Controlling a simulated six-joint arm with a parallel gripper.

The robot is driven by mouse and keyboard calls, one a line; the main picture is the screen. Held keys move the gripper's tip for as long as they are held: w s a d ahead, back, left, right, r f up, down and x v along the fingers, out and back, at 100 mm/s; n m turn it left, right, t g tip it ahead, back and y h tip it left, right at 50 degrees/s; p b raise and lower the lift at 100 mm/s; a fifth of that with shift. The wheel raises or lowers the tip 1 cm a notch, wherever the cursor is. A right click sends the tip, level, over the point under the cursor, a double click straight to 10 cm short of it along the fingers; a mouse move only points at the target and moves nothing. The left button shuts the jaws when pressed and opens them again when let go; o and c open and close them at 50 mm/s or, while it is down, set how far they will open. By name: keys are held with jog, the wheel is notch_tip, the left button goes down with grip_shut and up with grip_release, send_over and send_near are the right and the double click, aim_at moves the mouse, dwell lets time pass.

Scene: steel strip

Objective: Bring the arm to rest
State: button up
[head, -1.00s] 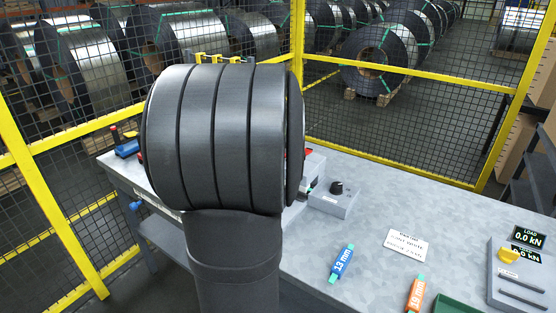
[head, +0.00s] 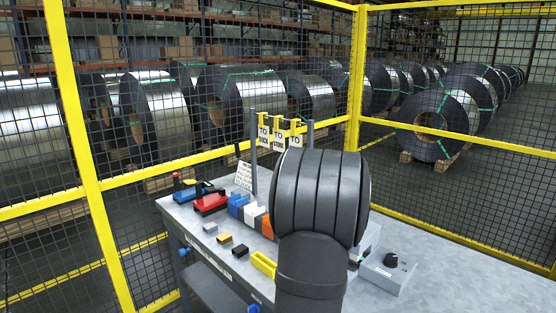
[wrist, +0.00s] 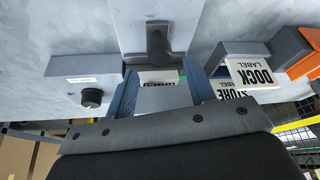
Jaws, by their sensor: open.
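My arm's dark ribbed link fills the middle of the head view and hides my gripper there. In the wrist view my gripper (wrist: 163,88) shows two blue fingers standing apart, open. A pale piece with dark print shows between or beyond the fingers; I cannot tell its distance. Nothing is clearly held. The grey bench (head: 440,272) lies under and around the arm.
A grey knob box (head: 388,270) stands right. Yellow-framed mesh fence (head: 90,190) encloses the bench. A DOCK label box (wrist: 250,72) shows at right in the wrist view.

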jog(key=x, duration=0.3)
jog(key=shift+f, duration=0.1)
dwell(0.3)
jog(key=v, duration=1.7)
jog(key=x, duration=1.7)
jog(key=shift+f, duration=0.1)
jog(key=s+a, duration=0.1)
jog(key=s+a+r, duration=0.1)
jog(key=s+a, duration=0.1)
jog(key=s+a+r+n+g, duration=0.1)
jog(key=s+r+n, duration=0.2)
jog(key=r+n, duration=0.7)
notch_tip(320, 180, up, 6)
jog(key=shift+a+f+y, duration=0.1)
jog(key=shift+a+y, duration=0.2)
